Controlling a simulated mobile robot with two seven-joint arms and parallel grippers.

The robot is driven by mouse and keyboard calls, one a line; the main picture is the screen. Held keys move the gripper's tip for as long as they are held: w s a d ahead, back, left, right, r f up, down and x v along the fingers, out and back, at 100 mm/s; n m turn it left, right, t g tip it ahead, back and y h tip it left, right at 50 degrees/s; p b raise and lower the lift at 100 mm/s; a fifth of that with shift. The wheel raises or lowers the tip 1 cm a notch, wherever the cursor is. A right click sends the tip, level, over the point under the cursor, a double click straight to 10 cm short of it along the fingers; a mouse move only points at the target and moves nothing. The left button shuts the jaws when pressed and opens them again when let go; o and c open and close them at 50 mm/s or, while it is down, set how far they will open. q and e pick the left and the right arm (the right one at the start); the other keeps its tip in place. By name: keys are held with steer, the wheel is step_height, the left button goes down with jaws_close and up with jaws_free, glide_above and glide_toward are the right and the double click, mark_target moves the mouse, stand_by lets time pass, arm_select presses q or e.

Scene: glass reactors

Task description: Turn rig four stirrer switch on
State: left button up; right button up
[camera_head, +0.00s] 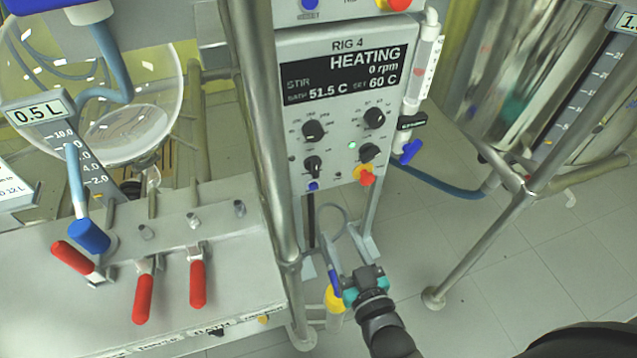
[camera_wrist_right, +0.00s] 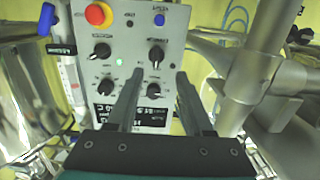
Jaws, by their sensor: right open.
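The rig 4 control panel (camera_head: 337,85) stands at the centre of the head view. Its display (camera_head: 345,72) reads HEATING, STIR 0 rpm, bath 51.5 C and set 60 C. Below it are a lower left knob (camera_head: 313,165), a lower right knob (camera_head: 368,152) and two upper knobs. Their labels are too small to read, so I cannot tell which is the stirrer switch. A green light (camera_head: 352,145) glows. My right gripper (camera_head: 362,275) is below the panel. In the right wrist view, its open, empty fingers (camera_wrist_right: 158,78) face the inverted panel.
A red stop button (camera_head: 366,176) and a blue button (camera_head: 313,186) sit on the panel's lower edge. A steel post (camera_head: 258,130) runs close along its left side. A valve with a blue handle (camera_head: 410,152) is at its right. Red-handled valves (camera_head: 197,284) stand at left.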

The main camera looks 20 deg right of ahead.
step_height(320, 180, up, 2)
steer(key=b, duration=0.4)
glide_toward(317, 171)
steer(key=shift+t, duration=0.4)
steer(key=w, duration=0.6)
steer(key=shift+w+a+f, duration=0.3)
steer(key=shift+w+f, duration=0.05)
arm_select(q)
steer(key=w+d+r, duration=0.1)
steer(key=w+d, duration=0.3)
steer(key=w, duration=0.3)
steer(key=shift+d+r, duration=0.2)
steer(key=shift+r, duration=0.1)
arm_select(e)
steer(key=shift+w, duration=0.95)
jaws_close()
